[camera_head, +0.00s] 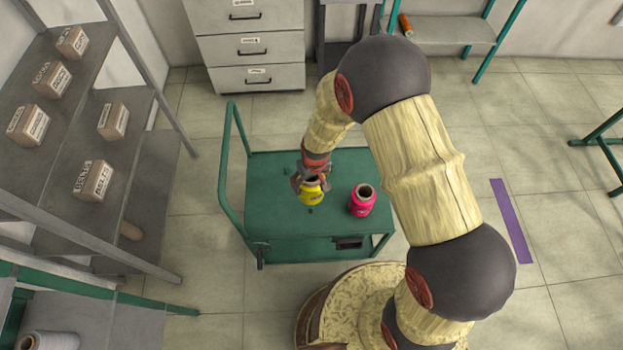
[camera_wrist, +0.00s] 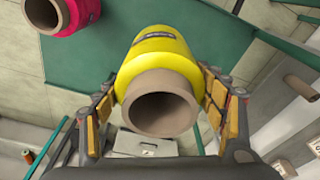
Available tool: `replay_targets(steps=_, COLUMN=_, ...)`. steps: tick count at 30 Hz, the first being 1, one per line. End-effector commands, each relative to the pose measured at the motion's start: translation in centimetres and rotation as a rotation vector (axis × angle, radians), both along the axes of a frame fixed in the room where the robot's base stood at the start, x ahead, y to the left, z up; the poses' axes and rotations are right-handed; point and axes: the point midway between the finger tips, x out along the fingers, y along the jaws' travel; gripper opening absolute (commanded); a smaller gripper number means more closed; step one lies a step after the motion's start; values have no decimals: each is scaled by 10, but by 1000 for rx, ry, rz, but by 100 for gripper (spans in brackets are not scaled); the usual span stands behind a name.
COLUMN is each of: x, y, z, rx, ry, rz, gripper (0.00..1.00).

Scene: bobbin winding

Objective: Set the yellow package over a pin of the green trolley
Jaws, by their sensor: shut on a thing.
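The yellow package (camera_head: 312,196) is a spool of yellow yarn on a brown tube. My gripper (camera_head: 311,182) is shut on it, over the middle of the green trolley (camera_head: 265,187). In the wrist view the yellow package (camera_wrist: 158,52) sits between the two fingers of my gripper (camera_wrist: 162,88), its open tube end facing the camera. Small green pins show on the trolley top, one (camera_head: 286,170) up and left of the package and one (camera_head: 282,214) down and left. The package's underside is hidden, so I cannot tell whether a pin is inside it.
A pink package (camera_head: 362,200) stands on the trolley just right of the yellow one; it also shows in the wrist view (camera_wrist: 68,15). The trolley's handle (camera_head: 224,165) rises at its left. A grey shelf (camera_head: 140,170) with several boxes stands left. Drawers (camera_head: 250,45) stand behind.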

Motion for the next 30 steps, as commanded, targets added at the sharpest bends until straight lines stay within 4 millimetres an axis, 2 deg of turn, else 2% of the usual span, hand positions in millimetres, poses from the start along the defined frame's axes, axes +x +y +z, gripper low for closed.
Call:
replay_targets(steps=8, x=1, y=0, z=-26, rx=1, ry=-2, rz=0, gripper=36)
replay_targets(steps=18, x=1, y=0, z=-70, rx=1, ry=-2, rz=-1, gripper=36)
replay_targets(steps=23, x=2, y=0, z=-64, rx=1, ry=-3, rz=-1, gripper=36)
replay_targets(steps=30, x=1, y=0, z=-71, rx=1, ry=-3, rz=-1, gripper=36)
